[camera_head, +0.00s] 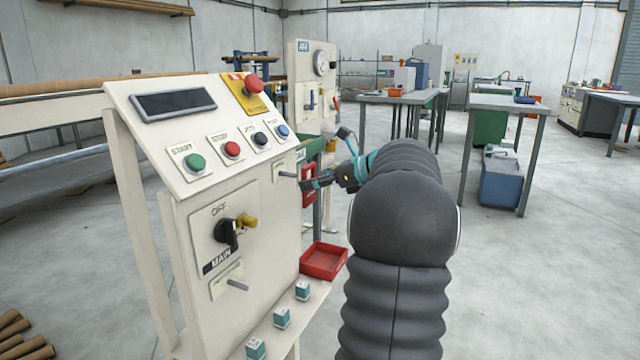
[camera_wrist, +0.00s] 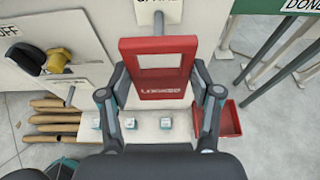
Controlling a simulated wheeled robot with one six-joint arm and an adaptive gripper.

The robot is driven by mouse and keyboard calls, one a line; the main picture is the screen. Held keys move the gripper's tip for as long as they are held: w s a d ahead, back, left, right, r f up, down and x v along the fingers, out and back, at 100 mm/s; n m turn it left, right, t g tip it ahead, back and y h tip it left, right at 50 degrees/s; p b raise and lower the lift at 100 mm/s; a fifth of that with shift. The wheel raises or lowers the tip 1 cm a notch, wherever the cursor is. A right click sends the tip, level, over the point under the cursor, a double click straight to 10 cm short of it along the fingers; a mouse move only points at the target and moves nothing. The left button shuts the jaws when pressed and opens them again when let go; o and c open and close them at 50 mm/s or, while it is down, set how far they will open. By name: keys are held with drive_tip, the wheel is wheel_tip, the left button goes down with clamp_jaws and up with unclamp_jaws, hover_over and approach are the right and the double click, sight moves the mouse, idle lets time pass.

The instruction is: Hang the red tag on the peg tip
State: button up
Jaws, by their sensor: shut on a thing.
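The red tag (camera_wrist: 158,98) is a flat red frame with a window in its upper part and lettering below. My gripper (camera_wrist: 160,84) is shut on its side edges and holds it upright in the wrist view. A grey peg (camera_wrist: 158,22) on a white plate shows just above the tag's top bar; I cannot tell whether they touch. In the head view, this upper peg (camera_head: 287,174) sticks out of the panel just left of my gripper (camera_head: 314,183). The tag (camera_head: 309,212) there is partly hidden by the gripper.
A lower peg (camera_head: 238,284) sits under the black and yellow main switch (camera_head: 230,232). A red tray (camera_head: 325,277) and several small teal-and-white blocks (camera_head: 282,318) stand on the ledge below. Buttons (camera_head: 232,149) are on the sloped console. Open floor lies to the right.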

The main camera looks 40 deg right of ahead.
drive_tip(key=shift+w+a+f+b, duration=0.1)
drive_tip(key=shift+w+a+b, duration=0.2)
drive_tip(key=shift+w, duration=0.5)
drive_tip(key=shift+w+a+f+b, duration=0.15)
drive_tip(key=shift+w+a, duration=0.2)
drive_tip(key=shift+w, duration=0.45)
drive_tip(key=shift+w+a+b, duration=0.25)
drive_tip(key=shift+w+a, duration=0.1)
drive_tip(key=shift+w, duration=0.45)
drive_tip(key=shift+w+a+f+p, duration=0.2)
drive_tip(key=shift+w+f+p, duration=0.15)
drive_tip(key=shift+w+p, duration=0.2)
drive_tip(key=shift+f, duration=0.1)
drive_tip(key=o, duration=1.3)
drive_tip(key=shift+o, duration=0.2)
drive_tip(key=shift+s, duration=0.1)
drive_tip(key=v, duration=1.2)
